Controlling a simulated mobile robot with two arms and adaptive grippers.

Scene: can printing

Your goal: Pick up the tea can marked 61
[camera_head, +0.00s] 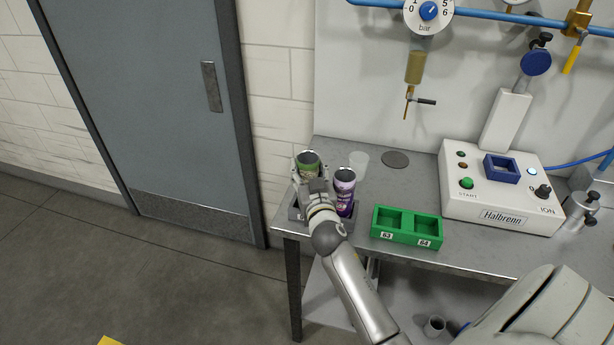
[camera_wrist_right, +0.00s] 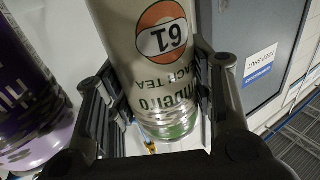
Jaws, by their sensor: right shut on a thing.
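The tea can marked 61 (camera_wrist_right: 160,60) is pale with a green band at one end and an orange emblem carrying the number. In the head view it is the green-topped can (camera_head: 308,165) at the left end of the bench. My right gripper (camera_head: 311,183) is shut on it, with one finger on each side of the can in the wrist view (camera_wrist_right: 158,92). Its lower part is hidden by the gripper in the head view, so I cannot tell whether it is clear of the holder. My left gripper is not in view.
A purple can (camera_head: 344,188) stands close on the right, in a grey holder (camera_head: 293,213). A green tray (camera_head: 407,226) labelled 63 and 64 has two empty compartments. A translucent cup (camera_head: 359,164) stands behind. A white printing machine (camera_head: 497,212) occupies the bench's right.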

